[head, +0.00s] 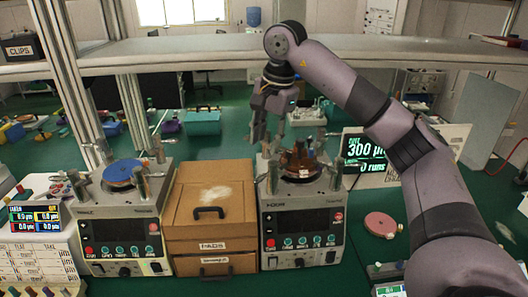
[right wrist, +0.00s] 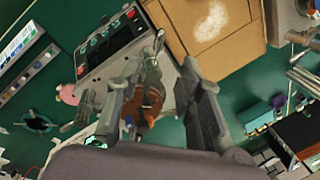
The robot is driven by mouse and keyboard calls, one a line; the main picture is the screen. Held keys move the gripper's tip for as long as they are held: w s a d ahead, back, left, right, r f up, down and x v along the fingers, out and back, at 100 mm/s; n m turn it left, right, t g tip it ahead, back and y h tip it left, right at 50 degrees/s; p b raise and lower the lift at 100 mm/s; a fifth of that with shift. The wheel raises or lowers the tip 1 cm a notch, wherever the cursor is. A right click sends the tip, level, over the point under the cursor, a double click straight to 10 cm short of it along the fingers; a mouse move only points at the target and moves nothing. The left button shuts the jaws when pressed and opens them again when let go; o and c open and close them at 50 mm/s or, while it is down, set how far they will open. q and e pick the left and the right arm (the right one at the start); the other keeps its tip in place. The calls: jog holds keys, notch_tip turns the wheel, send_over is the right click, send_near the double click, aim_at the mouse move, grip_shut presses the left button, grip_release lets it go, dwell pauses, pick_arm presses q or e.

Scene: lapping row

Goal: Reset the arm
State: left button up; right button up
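My right arm reaches in from the right in the head view, bent at a raised elbow. Its gripper (head: 268,128) hangs above the right lapping machine (head: 302,225), near the copper-brown plate (head: 302,162) and its metal posts. In the right wrist view the two fingers stand well apart, with the gripper (right wrist: 158,78) open and nothing seen held between them. The brown plate (right wrist: 150,103) shows beyond the fingers there. Whether the fingers touch the machine's posts, I cannot tell. My left gripper is not in view.
A left lapping machine (head: 122,230) with a blue plate (head: 122,171) and a cardboard drawer box (head: 210,205) stand to the left. A shelf (head: 190,52) crosses behind. A display (head: 365,152) reading 300 and a pink disc (head: 381,224) are at right.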

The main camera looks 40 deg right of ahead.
jog(key=shift+r, duration=0.3)
